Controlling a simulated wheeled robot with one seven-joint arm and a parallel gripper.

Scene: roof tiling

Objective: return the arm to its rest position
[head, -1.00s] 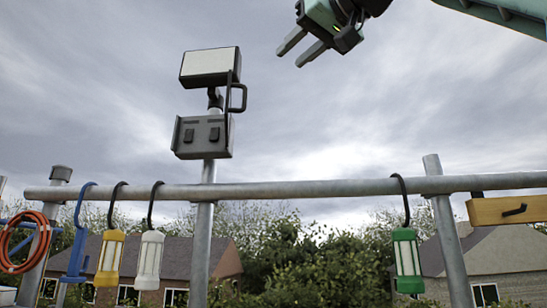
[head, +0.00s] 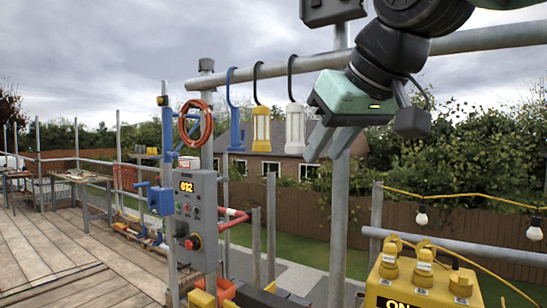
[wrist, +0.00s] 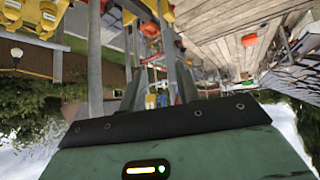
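My gripper (head: 323,157) hangs from my dark wrist in the right half of the head view, pointing down and to the left. Its body is mint green with two grey fingers. The fingers stand apart with nothing visible between them. In the head view it overlaps the rail post, just right of the white lamp (head: 296,128); whether it touches anything I cannot tell. The wrist view shows the green gripper housing (wrist: 190,150) across the bottom, with deck and yard beyond it.
A grey control box (head: 196,212) stands at centre-left. A yellow power box (head: 420,288) is at lower right. Wooden deck (head: 70,250) lies open at left.

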